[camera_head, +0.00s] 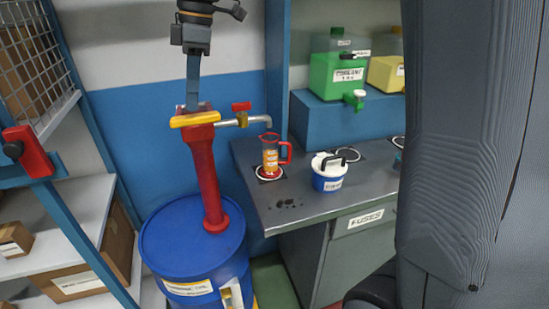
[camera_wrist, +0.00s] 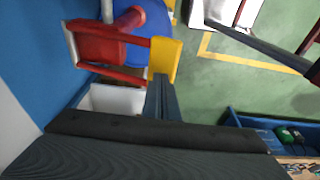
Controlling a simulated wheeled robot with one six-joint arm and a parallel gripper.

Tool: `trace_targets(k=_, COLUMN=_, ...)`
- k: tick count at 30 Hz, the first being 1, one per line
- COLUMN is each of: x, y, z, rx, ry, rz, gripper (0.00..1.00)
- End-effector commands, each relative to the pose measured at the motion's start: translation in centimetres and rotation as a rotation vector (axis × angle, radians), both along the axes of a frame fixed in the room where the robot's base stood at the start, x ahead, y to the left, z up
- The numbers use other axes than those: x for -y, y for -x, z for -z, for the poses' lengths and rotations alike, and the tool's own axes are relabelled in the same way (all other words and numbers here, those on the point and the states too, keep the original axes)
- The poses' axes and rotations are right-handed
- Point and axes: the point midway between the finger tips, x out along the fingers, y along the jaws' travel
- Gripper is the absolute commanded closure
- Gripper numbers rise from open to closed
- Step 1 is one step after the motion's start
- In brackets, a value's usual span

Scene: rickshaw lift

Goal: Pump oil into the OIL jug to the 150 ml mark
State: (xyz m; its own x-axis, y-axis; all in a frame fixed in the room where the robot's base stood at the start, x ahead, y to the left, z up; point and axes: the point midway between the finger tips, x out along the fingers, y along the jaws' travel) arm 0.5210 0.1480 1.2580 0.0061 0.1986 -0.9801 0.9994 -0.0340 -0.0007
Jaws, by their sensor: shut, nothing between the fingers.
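The blue drum (camera_head: 195,235) carries a red hand pump (camera_head: 206,170) with a yellow handle (camera_head: 195,119) and a grey spout with a red tap (camera_head: 241,106). The OIL jug (camera_head: 271,156), with a red handle and orange body, stands on a white ring on the bench below the spout; its oil level is too small to read. My gripper (camera_head: 193,104) is shut and empty, pointing down at the pump head by the yellow handle. In the wrist view the shut fingers (camera_wrist: 162,85) are by the yellow handle (camera_wrist: 165,58); contact is unclear.
A blue-and-white tub (camera_head: 328,172) with a black handle stands right of the jug on the grey bench (camera_head: 310,208). A green coolant container (camera_head: 340,72) and a yellow one (camera_head: 387,73) sit on a blue shelf. Shelving with boxes (camera_head: 85,270) lies left.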

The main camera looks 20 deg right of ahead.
Motion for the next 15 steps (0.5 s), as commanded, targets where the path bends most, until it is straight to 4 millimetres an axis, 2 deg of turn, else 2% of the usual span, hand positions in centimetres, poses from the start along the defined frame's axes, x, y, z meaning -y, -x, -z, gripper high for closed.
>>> trace_targets(k=15, x=0.0, y=0.1, z=-5.4, rx=0.001, ry=0.0, rz=0.0, gripper=1.0)
